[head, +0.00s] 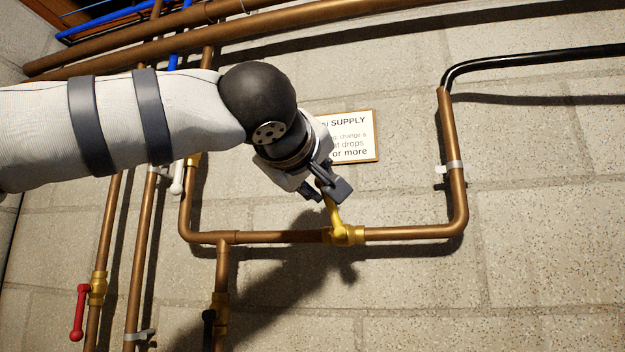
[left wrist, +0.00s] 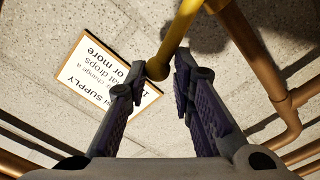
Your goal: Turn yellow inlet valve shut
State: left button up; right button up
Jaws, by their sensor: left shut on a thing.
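The yellow inlet valve (head: 345,236) sits in the horizontal copper pipe at the middle of the head view. Its yellow handle (head: 332,212) points up from the body, leaning slightly left, across the pipe. My left gripper (head: 325,192) reaches down from the upper left and is shut on the upper end of this handle. In the left wrist view, the handle (left wrist: 178,40) comes in from the top and its rounded end lies between the fingertips (left wrist: 161,76). The fingers hide part of the handle in the head view. My right gripper is not in view.
A framed sign (head: 354,140) hangs on the block wall just behind my left wrist. A red-handled valve (head: 80,310) and a black-handled valve (head: 208,326) are lower left. A white handle (head: 178,178) is near my forearm. The wall to the right is mostly clear.

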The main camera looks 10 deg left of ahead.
pick_arm(q)
jog(key=shift+o, duration=0.5)
jog(key=shift+d, duration=1.4)
jog(key=o, duration=0.9)
jog(key=shift+o, duration=0.2)
jog(key=shift+d, duration=0.1)
jog(key=shift+r, duration=0.1)
